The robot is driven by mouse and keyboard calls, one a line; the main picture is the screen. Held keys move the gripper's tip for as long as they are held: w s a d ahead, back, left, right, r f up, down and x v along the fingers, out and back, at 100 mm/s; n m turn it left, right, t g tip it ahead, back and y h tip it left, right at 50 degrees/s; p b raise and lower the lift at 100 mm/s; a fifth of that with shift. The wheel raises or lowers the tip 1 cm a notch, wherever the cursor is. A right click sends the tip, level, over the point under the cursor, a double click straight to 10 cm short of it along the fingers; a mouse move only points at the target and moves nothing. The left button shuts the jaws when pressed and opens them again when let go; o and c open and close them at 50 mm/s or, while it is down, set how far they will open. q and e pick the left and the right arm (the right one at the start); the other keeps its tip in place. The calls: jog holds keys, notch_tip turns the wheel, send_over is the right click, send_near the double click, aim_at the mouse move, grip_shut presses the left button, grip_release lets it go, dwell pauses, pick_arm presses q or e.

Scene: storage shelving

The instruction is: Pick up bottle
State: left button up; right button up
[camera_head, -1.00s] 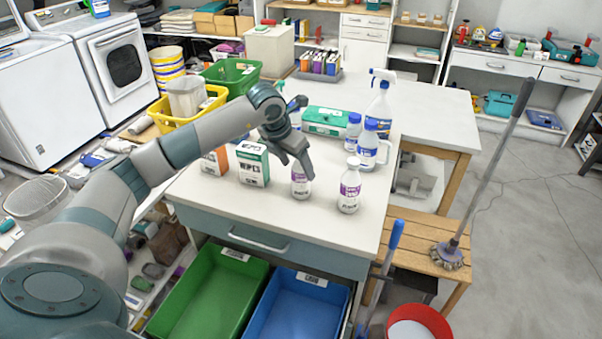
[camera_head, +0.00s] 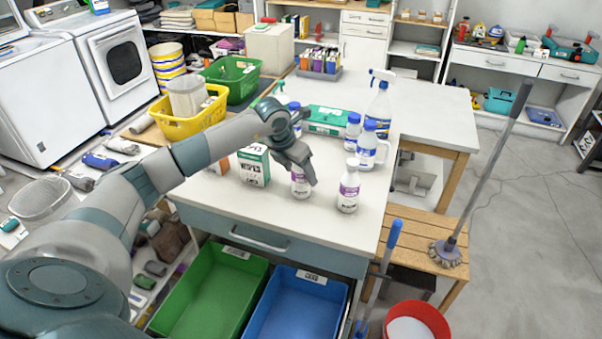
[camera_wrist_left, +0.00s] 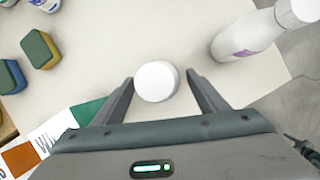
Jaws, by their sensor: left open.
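A white bottle with a purple label (camera_head: 300,184) stands upright on the white table, partly hidden by my left gripper (camera_head: 304,166). In the left wrist view its round white cap (camera_wrist_left: 156,82) sits between the two open fingers of the left gripper (camera_wrist_left: 158,88), with a gap on each side. A second, similar bottle (camera_head: 348,188) stands just to the right; it also shows at the upper right of the left wrist view (camera_wrist_left: 250,34). My right gripper is not in view.
A green-and-white box (camera_head: 253,165) stands left of the gripper. Behind are blue-capped bottles (camera_head: 367,148), a spray bottle (camera_head: 378,106) and a green case (camera_head: 326,121). Green (camera_head: 212,262) and blue (camera_head: 347,291) bins sit below the table front. Two sponges lie in the wrist view (camera_wrist_left: 39,49).

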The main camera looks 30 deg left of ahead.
pick_arm(q)
jog(key=shift+w+f, duration=0.2)
jog(key=shift+f, duration=0.3)
jog(key=shift+w+d+f, duration=0.1)
jog(key=shift+f, duration=0.2)
jog(key=shift+w+f, duration=0.1)
jog(key=shift+f, duration=0.05)
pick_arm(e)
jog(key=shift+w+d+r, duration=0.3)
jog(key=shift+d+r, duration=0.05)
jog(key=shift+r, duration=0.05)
pick_arm(q)
jog(key=c, duration=1.1)
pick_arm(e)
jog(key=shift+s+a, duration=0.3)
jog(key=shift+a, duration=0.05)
